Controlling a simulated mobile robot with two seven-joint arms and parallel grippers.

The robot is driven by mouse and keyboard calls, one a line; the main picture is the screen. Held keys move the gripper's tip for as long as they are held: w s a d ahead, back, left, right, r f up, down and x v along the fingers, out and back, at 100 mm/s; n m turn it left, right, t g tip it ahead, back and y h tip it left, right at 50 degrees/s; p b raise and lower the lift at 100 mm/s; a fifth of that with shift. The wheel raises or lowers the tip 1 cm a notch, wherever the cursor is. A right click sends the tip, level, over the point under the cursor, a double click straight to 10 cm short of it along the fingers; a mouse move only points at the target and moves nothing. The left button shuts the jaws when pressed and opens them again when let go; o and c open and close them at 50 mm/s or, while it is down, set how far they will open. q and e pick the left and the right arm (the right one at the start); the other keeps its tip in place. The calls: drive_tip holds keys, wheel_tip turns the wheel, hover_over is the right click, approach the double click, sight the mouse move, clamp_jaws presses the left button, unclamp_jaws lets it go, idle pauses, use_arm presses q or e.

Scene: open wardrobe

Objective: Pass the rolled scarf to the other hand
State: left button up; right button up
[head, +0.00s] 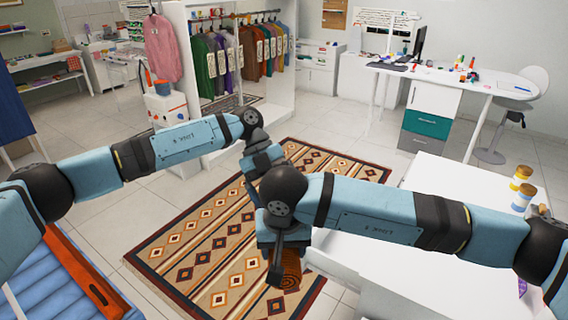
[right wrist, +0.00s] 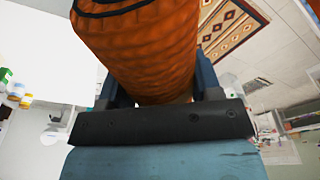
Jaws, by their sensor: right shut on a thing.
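The rolled scarf (head: 291,270) is orange with dark lines. In the head view it shows low in the middle, partly hidden by my right gripper (head: 277,272). In the right wrist view the scarf (right wrist: 140,50) fills the upper middle, its dark-edged end towards the top. The fingers of my right gripper (right wrist: 158,84) are on both sides of it, shut on it. My left arm comes in from the left and its wrist end (head: 262,157) lies just behind my right wrist. My left fingertips are hidden, so their opening does not show.
A patterned rug (head: 215,245) lies on the floor below. A white table (head: 440,200) with several jars stands at the right. A blue padded piece with an orange edge (head: 75,270) is at the lower left. The open wardrobe (head: 235,75) with hanging clothes stands behind.

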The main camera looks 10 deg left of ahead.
use_arm(q)
wheel_tip(320, 180, up, 7)
drive_tip(key=d+t+y, duration=0.1)
drive_tip(key=d+y, duration=0.1)
drive_tip(key=y, duration=0.3)
drive_tip(key=shift+m+t, duration=0.3)
drive_tip(key=shift+m, duration=0.1)
drive_tip(key=x, duration=1.2)
drive_tip(key=shift+a, duration=0.15)
drive_tip(key=c, duration=1)
use_arm(e)
drive_tip(key=shift+a, duration=0.1)
use_arm(q)
drive_tip(key=shift+r, duration=0.1)
use_arm(e)
drive_tip(key=o, duration=1)
drive_tip(key=shift+o, duration=0.2)
